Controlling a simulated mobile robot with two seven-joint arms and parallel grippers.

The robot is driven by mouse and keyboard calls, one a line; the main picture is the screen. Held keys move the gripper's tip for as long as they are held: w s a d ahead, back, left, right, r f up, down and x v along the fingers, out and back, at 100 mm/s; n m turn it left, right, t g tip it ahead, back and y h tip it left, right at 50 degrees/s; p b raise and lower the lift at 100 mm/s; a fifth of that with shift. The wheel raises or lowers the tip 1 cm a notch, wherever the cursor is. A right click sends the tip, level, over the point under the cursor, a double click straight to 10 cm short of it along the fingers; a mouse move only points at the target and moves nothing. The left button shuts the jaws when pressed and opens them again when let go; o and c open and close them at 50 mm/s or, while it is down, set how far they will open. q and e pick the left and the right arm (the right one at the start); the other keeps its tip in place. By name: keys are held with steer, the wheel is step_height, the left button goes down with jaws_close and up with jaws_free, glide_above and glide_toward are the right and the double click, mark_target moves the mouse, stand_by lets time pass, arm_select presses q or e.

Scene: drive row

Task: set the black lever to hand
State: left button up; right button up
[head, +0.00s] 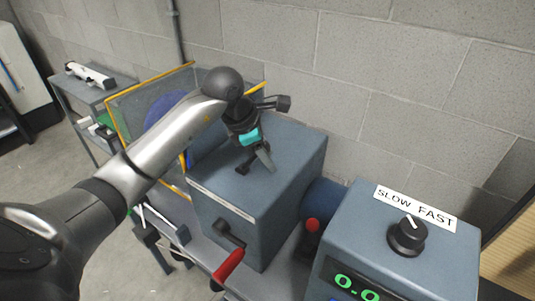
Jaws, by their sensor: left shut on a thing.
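My left gripper (253,158) is over the top of the blue-grey gearbox-like box (300,150), pointing down. It is shut on a dark part that I take to be the black lever (243,168). Most of the lever is hidden by the fingers and the wrist, so its exact angle does not show. A pale strip (222,203) runs along the front top edge of the box; I cannot read any words on it. My right gripper is not in view.
A red-handled crank (229,264) sticks out of the box's front. A red-knobbed stick (312,226) stands to its right, beside a control box (370,245) with a SLOW/FAST dial (408,236). A yellow-edged guard (124,109) is behind my arm. A block wall closes the back.

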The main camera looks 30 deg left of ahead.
arm_select(q)
jaws_close()
stand_by(0.8)
